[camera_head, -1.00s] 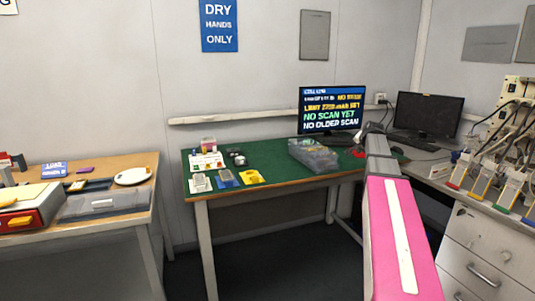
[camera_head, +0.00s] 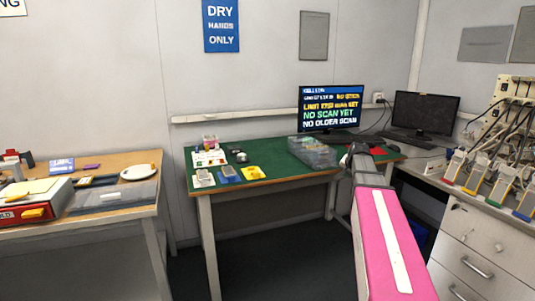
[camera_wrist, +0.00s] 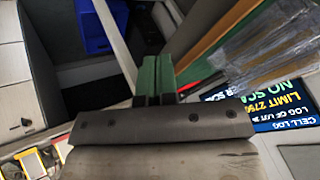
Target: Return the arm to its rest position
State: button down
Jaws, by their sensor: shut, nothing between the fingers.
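My arm reaches from the lower right of the head view, with a pink link that has a white stripe. Its far end, with my gripper (camera_head: 355,148), is in front of the right end of the green-topped table (camera_head: 280,156), near the clear plastic box. In the wrist view the two green-looking fingers of my gripper (camera_wrist: 154,78) are together, with nothing seen between them. The gripper touches nothing that I can see.
A clear box (camera_head: 313,152) and a lit monitor (camera_head: 330,110) stand by the gripper; the monitor reads NO SCAN YET. Testers with coloured ends (camera_head: 480,178) stand on the right bench. A wooden table (camera_head: 115,163) is at left. Open floor (camera_head: 275,255) lies between.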

jog(key=s+a+f+n+g, duration=0.3)
jog(key=s+a+f, duration=0.5)
jog(key=s+f, duration=0.4)
jog(key=s+a+f+n+g, duration=0.4)
jog(key=s+a+f, duration=0.5)
jog(key=s, duration=0.7)
notch_tip(320, 180, down, 3)
jog(key=shift+s+a+f+n, duration=0.15)
jog(key=shift+s+f+n, duration=0.05)
jog(key=shift+s+n, duration=0.2)
